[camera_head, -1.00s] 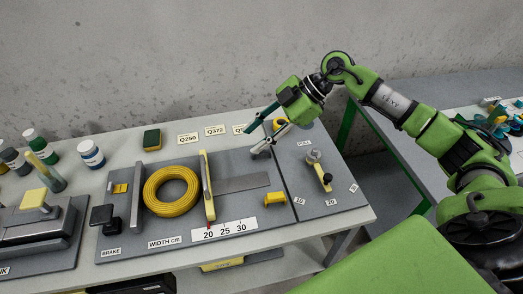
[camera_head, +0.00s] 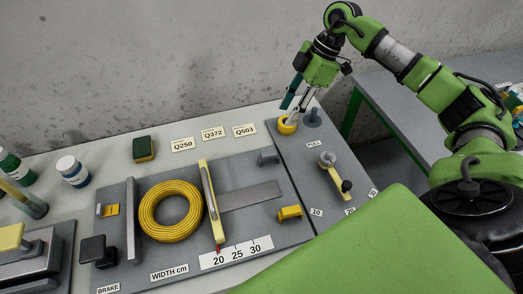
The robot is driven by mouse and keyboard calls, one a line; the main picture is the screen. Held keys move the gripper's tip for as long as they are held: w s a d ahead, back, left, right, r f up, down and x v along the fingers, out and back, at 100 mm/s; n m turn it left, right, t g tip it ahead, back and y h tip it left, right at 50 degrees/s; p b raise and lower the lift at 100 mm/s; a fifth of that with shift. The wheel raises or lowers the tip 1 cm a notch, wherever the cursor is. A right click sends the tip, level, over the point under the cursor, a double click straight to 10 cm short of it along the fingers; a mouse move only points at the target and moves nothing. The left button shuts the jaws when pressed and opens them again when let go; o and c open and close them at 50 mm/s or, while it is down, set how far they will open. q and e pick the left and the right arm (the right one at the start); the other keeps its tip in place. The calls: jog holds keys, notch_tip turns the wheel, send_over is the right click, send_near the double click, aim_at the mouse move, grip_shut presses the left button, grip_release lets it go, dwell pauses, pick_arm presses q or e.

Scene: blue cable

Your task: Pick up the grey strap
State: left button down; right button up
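A flat grey strip (camera_head: 251,195), which looks like the grey strap, lies on the grey board. Its left end meets the yellow upright slider (camera_head: 209,205); whether it continues underneath is hidden. My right gripper (camera_head: 289,114) is at the back right of the board, beyond the strip and apart from it. Its teal finger and its lighter finger look apart, with nothing visible held between them. My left gripper is not in view.
A yellow cable coil (camera_head: 146,217) lies left of the slider. A lever (camera_head: 336,174) is on the right panel. Bottles (camera_head: 73,171) stand at the left.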

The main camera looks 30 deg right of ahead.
jog(key=b, duration=0.7)
send_near(271, 153)
notch_tip(271, 153, up, 2)
jog(key=p+x, duration=0.1)
jog(key=x, duration=0.6)
jog(key=shift+d, duration=0.1)
jog(key=shift+d+p+x, duration=0.15)
jog(key=shift+p+x, duration=0.25)
jog(key=shift+x, duration=1.2)
jog(key=shift+d+p+x, duration=0.1)
jog(key=shift+p+x, duration=0.25)
jog(key=shift+x, duration=1.25)
jog(key=shift+f, duration=0.1)
jog(key=c, duration=0.9)
